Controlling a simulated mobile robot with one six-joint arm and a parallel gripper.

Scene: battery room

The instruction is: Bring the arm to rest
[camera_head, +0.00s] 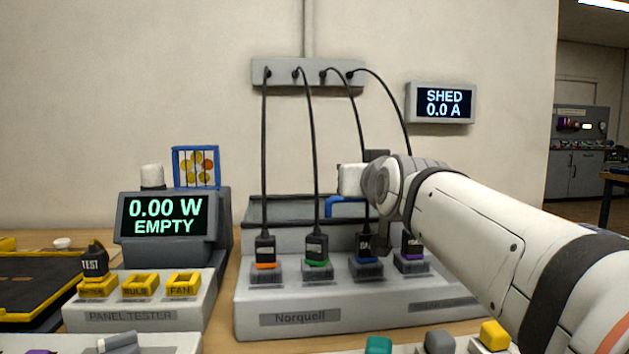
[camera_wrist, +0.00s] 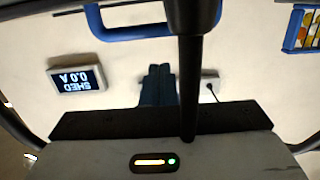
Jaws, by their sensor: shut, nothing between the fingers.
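My arm (camera_head: 490,230) reaches in from the lower right in the head view, its wrist raised in front of the plug dock. My gripper's fingertips (camera_wrist: 159,68) show in the wrist view side by side, shut and empty, with the pale wall beyond them. In the head view the fingers are hidden behind the wrist. A thick black cable crosses the wrist view close beside the fingers; I cannot tell whether it touches my gripper.
The grey dock (camera_head: 385,308) holds several plugs with cables hanging from a wall strip (camera_head: 300,73). A blue handle (camera_head: 345,208) is behind my wrist. The panel tester (camera_head: 145,316) reads empty at left. The wall display (camera_head: 440,103) reads SHED 0.0 A.

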